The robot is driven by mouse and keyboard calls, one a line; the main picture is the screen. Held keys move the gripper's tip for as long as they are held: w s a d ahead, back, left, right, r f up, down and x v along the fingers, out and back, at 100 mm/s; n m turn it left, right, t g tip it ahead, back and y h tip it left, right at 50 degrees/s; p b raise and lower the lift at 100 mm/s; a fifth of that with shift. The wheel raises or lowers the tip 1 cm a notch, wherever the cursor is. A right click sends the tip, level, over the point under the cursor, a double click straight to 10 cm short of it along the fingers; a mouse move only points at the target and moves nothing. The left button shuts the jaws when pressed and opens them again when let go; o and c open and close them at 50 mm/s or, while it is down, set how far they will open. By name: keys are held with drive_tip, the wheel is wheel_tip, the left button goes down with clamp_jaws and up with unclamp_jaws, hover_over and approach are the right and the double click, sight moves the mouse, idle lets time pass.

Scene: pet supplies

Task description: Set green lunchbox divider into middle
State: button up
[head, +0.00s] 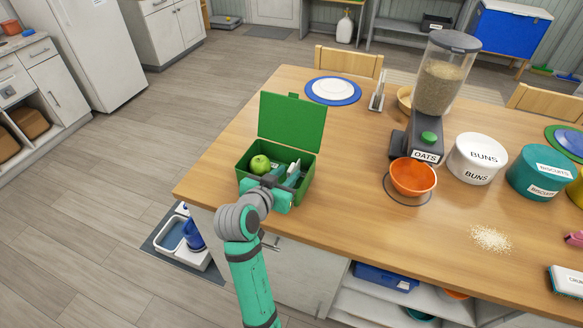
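The green lunchbox (307,183) stands near the table's left front edge, its lid raised at the back. A green apple (260,164) lies in its left part. My gripper (283,174) is over and partly inside the box, to the right of the apple. A pale, thin upright piece (294,170) shows beside the gripper inside the box. I cannot tell whether it is the divider or part of my fingers. My wrist and arm hide the front of the box, and the fingertips do not show clearly.
To the right are a grey oats dispenser (415,138), an orange bowl (413,177) and a white buns canister (476,158). A blue plate (320,97) lies behind the box. Spilled oats (490,239) lie at the right. The table between box and bowl is clear.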

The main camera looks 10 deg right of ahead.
sight(290, 169)
drive_tip(key=shift+x, duration=2.55)
drive_tip(key=shift+w+a, duration=0.15)
drive_tip(key=shift+a, duration=0.05)
clamp_jaws()
